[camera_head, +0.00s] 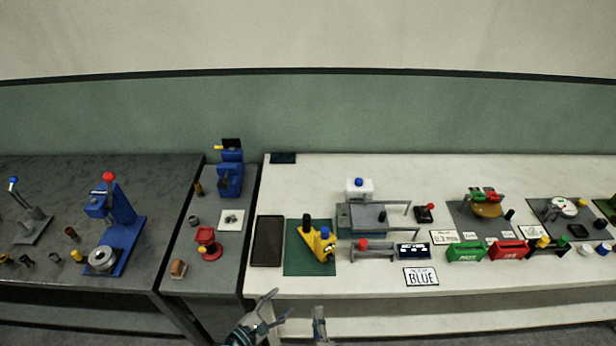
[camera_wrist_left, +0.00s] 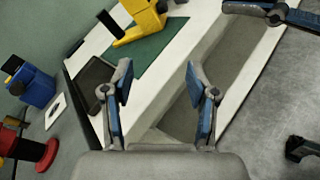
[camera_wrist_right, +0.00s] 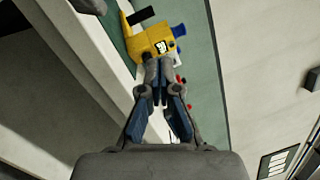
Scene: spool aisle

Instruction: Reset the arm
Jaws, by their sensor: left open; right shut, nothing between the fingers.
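My left gripper (camera_head: 276,306) is in front of the white table's front edge, at the bottom of the head view. It is open, and in the left wrist view (camera_wrist_left: 158,90) its two fingers stand wide apart with nothing between them. My right gripper (camera_head: 319,318) is just to its right, also in front of the edge. In the right wrist view (camera_wrist_right: 160,72) its fingertips meet, with nothing held; they overlap the yellow device (camera_wrist_right: 150,42) in the picture. Both arms are mostly out of the head view.
Grey benches (camera_head: 165,170) with blue machines stand left. The table's front strip is mostly clear.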

